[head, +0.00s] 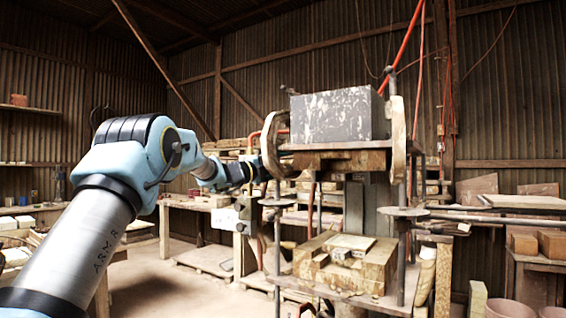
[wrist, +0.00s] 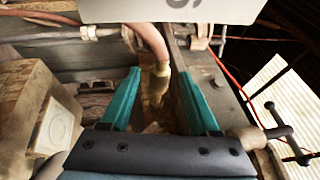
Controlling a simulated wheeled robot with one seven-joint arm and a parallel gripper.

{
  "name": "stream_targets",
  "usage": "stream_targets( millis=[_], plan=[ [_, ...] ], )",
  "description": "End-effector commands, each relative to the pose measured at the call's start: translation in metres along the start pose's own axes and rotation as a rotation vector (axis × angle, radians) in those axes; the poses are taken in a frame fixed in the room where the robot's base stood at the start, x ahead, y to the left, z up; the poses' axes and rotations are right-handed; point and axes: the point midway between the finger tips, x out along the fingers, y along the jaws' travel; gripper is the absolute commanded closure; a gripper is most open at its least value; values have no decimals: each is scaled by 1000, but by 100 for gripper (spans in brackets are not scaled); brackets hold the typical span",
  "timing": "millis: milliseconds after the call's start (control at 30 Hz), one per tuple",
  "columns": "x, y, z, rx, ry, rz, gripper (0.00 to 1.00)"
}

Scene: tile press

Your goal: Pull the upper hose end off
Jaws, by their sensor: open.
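The pinkish hose (wrist: 150,42) comes down from the top of the wrist view. It ends in a tan fitting (wrist: 157,82), the likely upper hose end. My gripper (wrist: 160,75) is open, with one teal finger left of the fitting and one right of it. I see gaps on both sides, so neither finger clearly touches it. What lies below the fitting is dark and partly hidden by my gripper's body. In the head view, my arm reaches to the left side of the tile press (head: 343,159); the fingertips there are too small and covered to make out.
A grey speckled block (head: 337,115) sits on top of the press. In the wrist view, a metal T-handle (wrist: 277,131) stands close right of my gripper, and a pale block (wrist: 55,125) is at left. A workbench (head: 197,203) stands behind my arm.

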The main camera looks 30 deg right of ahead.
Motion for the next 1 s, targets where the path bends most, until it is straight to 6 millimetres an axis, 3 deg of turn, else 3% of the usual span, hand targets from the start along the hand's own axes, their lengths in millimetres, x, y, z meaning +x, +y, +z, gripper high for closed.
stream_targets(
  millis=[200, 733, 1000],
  plan=[
    [0, 0, 0, 0, 0, 0, 40],
    [0, 0, 0, 0, -1, 0, 100],
    [0, 0, 0, 0, -1, 1, 100]
  ],
)
